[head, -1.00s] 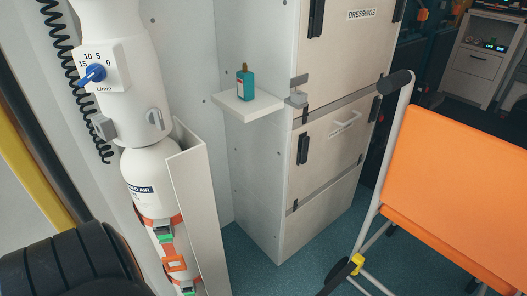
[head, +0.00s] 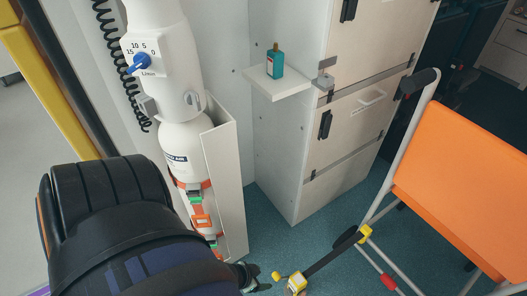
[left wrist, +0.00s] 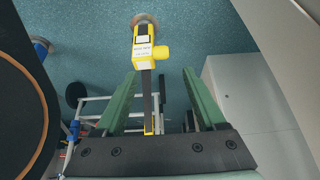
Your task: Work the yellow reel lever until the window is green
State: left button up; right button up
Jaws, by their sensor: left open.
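The yellow reel (head: 297,283) is low near the bottom edge of the head view, at the end of a dark strap (head: 325,255). In the left wrist view the reel (left wrist: 144,50) is ahead, with a pale label and a rounded yellow knob (left wrist: 162,53) on its right side, which may be the lever. I cannot make out a green window. My left gripper (head: 264,279) is just left of the reel in the head view. In the left wrist view its green fingers (left wrist: 159,76) are spread, with the strap showing between them and nothing gripped. My right gripper is out of view.
An orange chair (head: 470,170) with a pale frame stands at the right; the strap runs to a yellow fitting (head: 364,233) on it. A white cylinder (head: 187,150) in a holder stands behind my left arm. Drawers (head: 350,135) and a shelf (head: 275,88) are behind; teal floor lies between.

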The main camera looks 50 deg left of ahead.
pick_arm(q)
jog(key=w+g, duration=0.1)
jog(key=w, duration=0.1)
jog(key=w+g+b, duration=0.1)
jog(key=w+g, duration=0.1)
jog(key=w+g+b, duration=0.1)
jog(key=w, duration=0.1)
jog(key=shift+w+f+g+y, duration=0.1)
jog(key=shift+f+g+y, duration=0.2)
jog(key=shift+f+g, duration=0.1)
jog(key=shift+w+d+g+b, duration=0.3)
jog(key=shift+g+b, duration=0.15)
jog(key=shift+g, duration=0.15)
notch_tip(320, 180, down, 12)
jog(key=b, duration=0.8)
jog(key=shift+r, duration=0.25)
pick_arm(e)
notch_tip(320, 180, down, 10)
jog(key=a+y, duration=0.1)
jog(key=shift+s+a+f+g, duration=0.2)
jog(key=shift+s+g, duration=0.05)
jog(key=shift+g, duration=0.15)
pick_arm(q)
grip_shut()
